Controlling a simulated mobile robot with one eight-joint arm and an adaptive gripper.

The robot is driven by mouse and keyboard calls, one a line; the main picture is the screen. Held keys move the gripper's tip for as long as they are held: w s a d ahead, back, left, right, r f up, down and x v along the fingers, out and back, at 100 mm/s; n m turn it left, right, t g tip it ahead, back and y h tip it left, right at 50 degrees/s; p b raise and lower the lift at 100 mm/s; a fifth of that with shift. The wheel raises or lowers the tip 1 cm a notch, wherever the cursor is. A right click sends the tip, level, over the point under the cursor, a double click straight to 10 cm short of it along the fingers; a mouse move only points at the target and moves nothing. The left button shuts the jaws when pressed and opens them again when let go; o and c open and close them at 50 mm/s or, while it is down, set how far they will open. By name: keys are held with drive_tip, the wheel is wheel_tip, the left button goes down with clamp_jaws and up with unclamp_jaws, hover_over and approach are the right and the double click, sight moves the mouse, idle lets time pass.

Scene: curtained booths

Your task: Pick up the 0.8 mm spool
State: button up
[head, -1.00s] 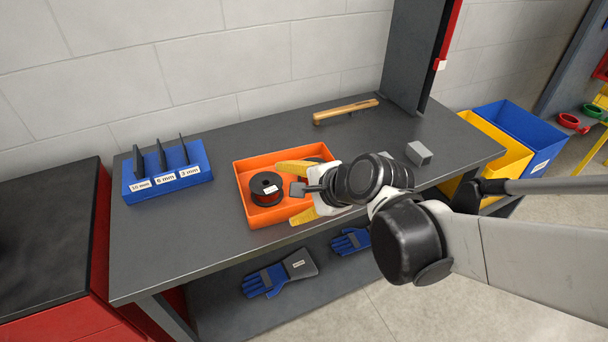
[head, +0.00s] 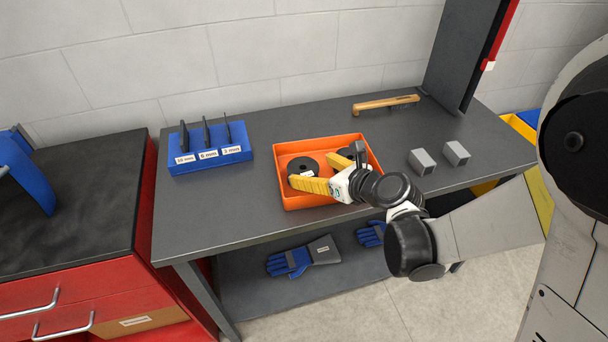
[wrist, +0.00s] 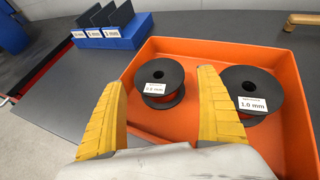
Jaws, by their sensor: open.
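The 0.8 mm spool (wrist: 172,78) is a black spool with a small white label in the left part of an orange tray (wrist: 215,47). Its label is small and blurred but seems to read 0.8 mm. In the head view the same spool (head: 301,165) is partly behind a yellow finger. My gripper (head: 311,169) is open over the tray, its yellow fingers pointing toward this spool. In the wrist view my gripper (wrist: 161,78) has the spool framed between its fingertips, with nothing held. Contact cannot be told.
A second black spool (wrist: 253,90), labelled 1.0 mm, lies close on the right in the tray. A blue rack (head: 210,161) with dark plates stands left on the grey table. A wooden-handled tool (head: 385,105) and two grey blocks (head: 422,161) lie behind and to the right.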

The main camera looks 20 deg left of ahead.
sight(304, 168)
drive_tip(key=b+x, duration=0.1)
drive_tip(key=x, duration=0.1)
drive_tip(key=b+x, duration=0.1)
drive_tip(key=x, duration=0.1)
drive_tip(key=shift+a+f, duration=0.3)
drive_tip(key=shift+f, duration=0.15)
drive_tip(key=c, duration=1.2)
drive_tip(key=shift+r, duration=0.2)
